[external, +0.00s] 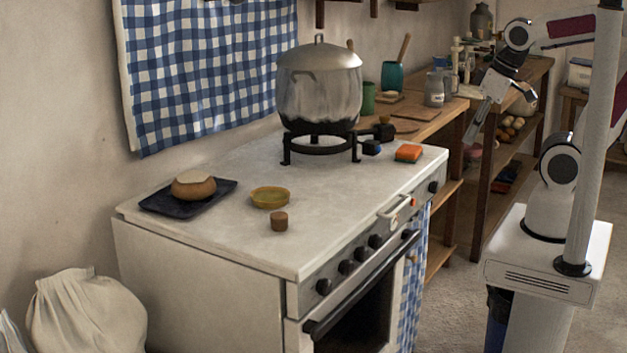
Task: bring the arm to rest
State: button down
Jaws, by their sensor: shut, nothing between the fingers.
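My gripper (473,128) is at the upper right of the external view, at the end of my folded arm. It points down and to the left, in front of the wooden counter and shelf. It is shut with nothing in it. It is apart from the stove and everything on it. Part of my arm is hidden by a pale vertical post.
The white stove (215,235) carries a large pot (318,90) on a black stand (320,147), a dark tray (152,203) with a lidded brown bowl (193,187), a yellow dish (270,197), a small brown cup (279,222) and an orange sponge (408,152). Jars crowd the counter (425,118).

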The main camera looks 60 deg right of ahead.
jog(key=shift+m+t+h, duration=0.3)
jog(key=shift+m+t, duration=0.4)
jog(key=shift+m, duration=0.1)
jog(key=d+r, duration=0.2)
jog(key=d, duration=0.1)
jog(key=shift+s+r, duration=0.2)
jog(key=shift+r, duration=0.15)
jog(key=c, duration=2.8)
grip_release()
